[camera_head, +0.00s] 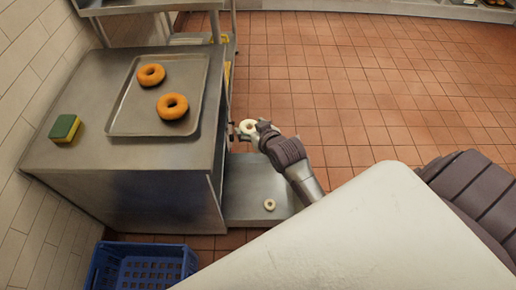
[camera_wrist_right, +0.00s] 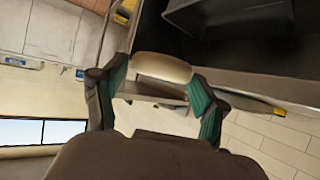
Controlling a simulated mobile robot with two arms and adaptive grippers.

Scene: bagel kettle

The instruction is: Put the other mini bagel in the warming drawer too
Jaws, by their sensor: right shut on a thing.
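My right gripper (camera_head: 248,127) is shut on a small pale mini bagel (camera_head: 246,126), just right of the steel cabinet. In the right wrist view the mini bagel (camera_wrist_right: 162,67) sits between the green finger pads. The warming drawer (camera_head: 242,182) is pulled out from the cabinet's right side, below the gripper. Another pale mini bagel (camera_head: 269,204) lies on the drawer's floor near its front right. The held bagel is above and apart from the drawer. My left gripper is not in view.
A tray (camera_head: 130,122) with two large orange bagels (camera_head: 172,105) lies on the cabinet top (camera_head: 92,82). A green and yellow sponge (camera_head: 64,128) is left of it. A blue crate (camera_head: 140,250) stands on the floor in front. The tiled floor (camera_head: 350,70) at right is clear.

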